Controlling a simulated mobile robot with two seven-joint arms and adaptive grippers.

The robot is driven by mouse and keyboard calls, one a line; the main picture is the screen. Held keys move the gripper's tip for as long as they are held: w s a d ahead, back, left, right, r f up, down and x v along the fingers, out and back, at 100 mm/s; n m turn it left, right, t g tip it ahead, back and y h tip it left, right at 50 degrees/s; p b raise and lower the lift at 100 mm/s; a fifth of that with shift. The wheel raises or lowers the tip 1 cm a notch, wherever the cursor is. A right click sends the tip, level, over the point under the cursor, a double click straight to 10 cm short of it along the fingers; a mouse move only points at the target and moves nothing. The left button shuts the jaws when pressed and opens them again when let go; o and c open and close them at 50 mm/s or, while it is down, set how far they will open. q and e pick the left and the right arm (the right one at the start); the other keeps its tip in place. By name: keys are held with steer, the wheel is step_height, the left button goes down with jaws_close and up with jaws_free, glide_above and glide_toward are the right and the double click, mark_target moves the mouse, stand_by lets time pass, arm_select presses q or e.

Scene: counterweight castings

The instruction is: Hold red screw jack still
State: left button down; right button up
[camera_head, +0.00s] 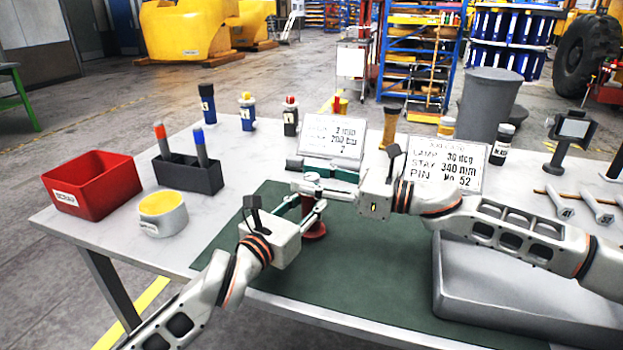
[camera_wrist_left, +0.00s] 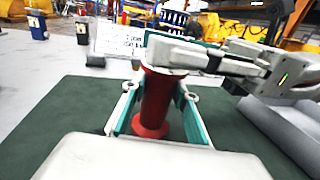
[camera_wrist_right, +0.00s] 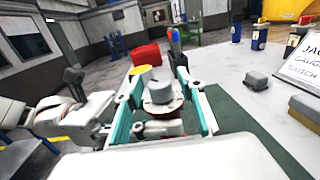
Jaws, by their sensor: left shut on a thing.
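The red screw jack (camera_head: 314,230) stands upright on the green mat (camera_head: 380,262); in the head view only its lower part shows clearly. My left gripper (camera_head: 305,212) is shut on the jack's red body (camera_wrist_left: 155,102), with a teal-padded finger on each side. My right gripper (camera_head: 308,182) is at the jack's top, its fingers spread. In the right wrist view the jack's pale round top (camera_wrist_right: 162,97) lies between these open fingers. Whether either right finger touches it, I cannot tell.
A red scrap bin (camera_head: 97,185), a yellow-topped round container (camera_head: 162,213) and a dark holder (camera_head: 188,175) with two markers stand at left. Signs (camera_head: 440,163) stand behind my right arm. A large grey block (camera_head: 520,285) lies at right. The mat's front is clear.

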steer(key=shift+c, duration=0.3)
jaws_close()
steer(key=shift+n+g, duration=0.3)
steer(key=shift+g, duration=0.2)
